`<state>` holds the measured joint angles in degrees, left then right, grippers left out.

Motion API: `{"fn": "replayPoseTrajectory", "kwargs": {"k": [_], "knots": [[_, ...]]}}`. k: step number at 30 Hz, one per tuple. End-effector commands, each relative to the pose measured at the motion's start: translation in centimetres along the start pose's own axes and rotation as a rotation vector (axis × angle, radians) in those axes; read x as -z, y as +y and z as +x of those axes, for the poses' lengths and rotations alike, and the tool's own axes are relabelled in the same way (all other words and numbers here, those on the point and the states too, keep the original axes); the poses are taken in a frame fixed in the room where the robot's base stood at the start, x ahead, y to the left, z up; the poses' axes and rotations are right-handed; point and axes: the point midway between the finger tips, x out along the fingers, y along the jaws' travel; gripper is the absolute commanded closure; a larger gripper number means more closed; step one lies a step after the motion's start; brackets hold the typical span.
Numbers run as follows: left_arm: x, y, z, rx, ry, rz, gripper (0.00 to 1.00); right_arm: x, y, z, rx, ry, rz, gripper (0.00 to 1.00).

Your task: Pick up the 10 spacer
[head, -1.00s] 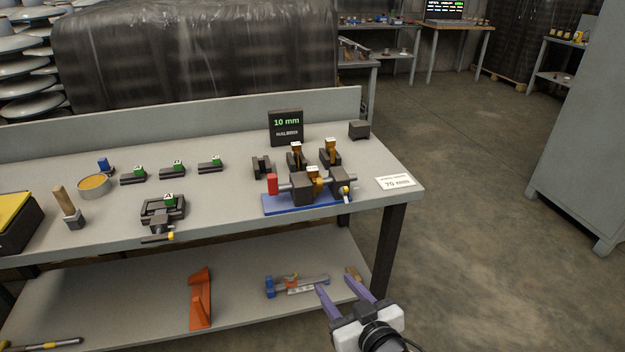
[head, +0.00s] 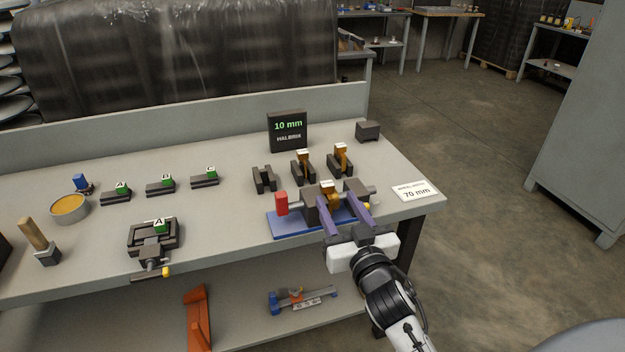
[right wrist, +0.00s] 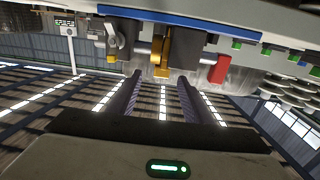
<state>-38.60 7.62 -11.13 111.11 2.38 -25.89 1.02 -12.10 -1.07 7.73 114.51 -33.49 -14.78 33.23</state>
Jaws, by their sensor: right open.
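A dark display (head: 287,130) on the bench reads 10 mm. Two amber labelled spacers, one on the left (head: 303,163) and one on the right (head: 341,158), stand upright in dark slotted holders; their labels are too small to read. A third amber labelled piece (head: 328,193) sits in the clamp on the blue base; it also shows in the right wrist view (right wrist: 161,58). I cannot tell which is the 10 spacer. My right gripper (head: 340,209) is open and empty, its purple fingers in front of the clamp and partly hiding it. My left gripper is out of view.
An empty slotted holder (head: 264,179) stands left of the spacers. The blue clamp base (head: 290,221) has a red end block (head: 281,203). A 70 mm card (head: 414,191) lies near the right edge. A dark block (head: 367,131) stands at the back right.

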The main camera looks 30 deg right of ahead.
Motion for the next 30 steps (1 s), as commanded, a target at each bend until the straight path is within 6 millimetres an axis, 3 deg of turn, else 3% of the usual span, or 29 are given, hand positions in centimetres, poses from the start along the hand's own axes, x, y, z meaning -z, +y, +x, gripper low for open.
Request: {"fn": "replayPoseTrajectory", "kwargs": {"k": [4,13,17,25,30], "knots": [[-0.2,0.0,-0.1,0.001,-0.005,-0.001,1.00,0.0,0.0,0.8,0.001,0.000,-0.002,0.55],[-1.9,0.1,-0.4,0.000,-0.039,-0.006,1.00,0.0,0.0,4.8,0.001,0.000,-0.001,0.55],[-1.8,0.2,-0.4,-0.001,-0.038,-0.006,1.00,0.1,0.0,5.7,0.000,0.000,-0.001,0.55],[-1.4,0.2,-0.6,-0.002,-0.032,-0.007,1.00,0.2,-0.2,9.6,0.000,0.001,-0.002,0.55],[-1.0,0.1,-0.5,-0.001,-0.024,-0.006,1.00,0.1,-0.1,10.3,0.000,-0.001,-0.001,0.55]]}}
